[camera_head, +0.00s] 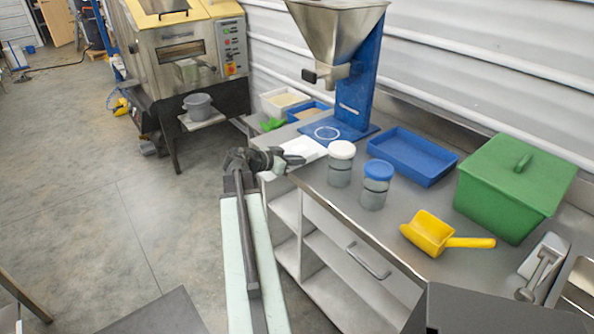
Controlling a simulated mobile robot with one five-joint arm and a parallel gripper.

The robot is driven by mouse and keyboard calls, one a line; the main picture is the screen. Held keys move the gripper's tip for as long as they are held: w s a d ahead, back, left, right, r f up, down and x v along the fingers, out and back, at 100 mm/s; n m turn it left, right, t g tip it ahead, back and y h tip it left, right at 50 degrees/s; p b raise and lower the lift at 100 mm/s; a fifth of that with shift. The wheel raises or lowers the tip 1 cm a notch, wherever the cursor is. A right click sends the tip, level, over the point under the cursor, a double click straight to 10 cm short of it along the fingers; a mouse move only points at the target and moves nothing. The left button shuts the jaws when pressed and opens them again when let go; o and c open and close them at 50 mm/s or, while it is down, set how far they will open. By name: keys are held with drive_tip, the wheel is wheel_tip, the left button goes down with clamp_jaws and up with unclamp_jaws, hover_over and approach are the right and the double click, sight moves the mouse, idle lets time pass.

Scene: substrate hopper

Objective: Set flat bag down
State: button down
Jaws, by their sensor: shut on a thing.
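My gripper (290,160) is at the left end of the steel counter, over its front edge. It is shut on a flat white bag (304,149), which lies at counter height beside the hopper's blue base. I cannot tell whether the bag touches the counter. The gripper's dark jaws cover the bag's near left end.
A white-lidded jar (340,165) and a blue-lidded jar (375,186) stand just right of the bag. A blue tray (412,156), a green lidded bin (512,190) and a yellow scoop (430,234) are farther right. Small bins (285,102) stand behind the gripper.

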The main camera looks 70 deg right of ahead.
wheel_tip(320, 180, down, 2)
drive_tip(key=shift+f+b, duration=0.25)
drive_tip(key=shift+b, duration=0.3)
drive_tip(key=shift+r, duration=0.2)
drive_tip(key=shift+f, duration=0.1)
drive_tip(key=c, duration=1.9)
unclamp_jaws()
drive_tip(key=shift+f, duration=0.1)
drive_tip(key=o, duration=0.3)
drive_tip(key=shift+o, duration=0.2)
